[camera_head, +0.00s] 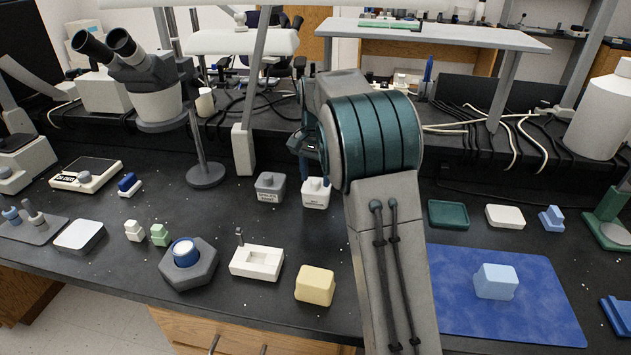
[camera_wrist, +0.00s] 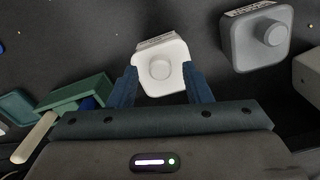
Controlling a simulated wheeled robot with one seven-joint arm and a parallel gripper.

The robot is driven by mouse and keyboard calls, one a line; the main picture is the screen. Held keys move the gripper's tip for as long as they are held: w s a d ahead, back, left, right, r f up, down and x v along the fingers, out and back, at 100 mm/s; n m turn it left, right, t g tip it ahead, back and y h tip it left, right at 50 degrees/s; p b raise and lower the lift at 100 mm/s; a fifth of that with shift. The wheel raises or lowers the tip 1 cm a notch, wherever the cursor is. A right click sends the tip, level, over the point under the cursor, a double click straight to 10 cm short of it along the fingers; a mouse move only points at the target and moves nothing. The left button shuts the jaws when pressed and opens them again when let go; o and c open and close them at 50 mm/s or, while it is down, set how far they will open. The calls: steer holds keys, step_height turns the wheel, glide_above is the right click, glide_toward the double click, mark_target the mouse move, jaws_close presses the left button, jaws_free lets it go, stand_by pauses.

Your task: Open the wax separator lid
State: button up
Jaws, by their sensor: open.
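A small white jar (camera_head: 316,197) with a label on its front stands on the dark bench, below my gripper. Its lid (camera_wrist: 161,69) has a round knob on top and sits on the jar. A similar grey jar (camera_head: 269,188) with a label and knob stands to its left; it also shows at the upper right of the wrist view (camera_wrist: 259,38). The labels are too small to read surely. My gripper (camera_wrist: 160,82) is open, with a blue finger on each side of the white jar's top. Whether the fingers touch it is unclear.
A hexagonal grey holder (camera_head: 188,275), a white block with a recess (camera_head: 257,263) and a yellow block (camera_head: 315,286) stand toward the bench front. A green tray (camera_head: 448,214) and blue mat (camera_head: 470,330) lie right. A stand base (camera_head: 205,176) is at back left.

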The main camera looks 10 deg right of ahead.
steer(key=shift+f, duration=0.7)
jaws_close()
steer(key=shift+r, duration=0.1)
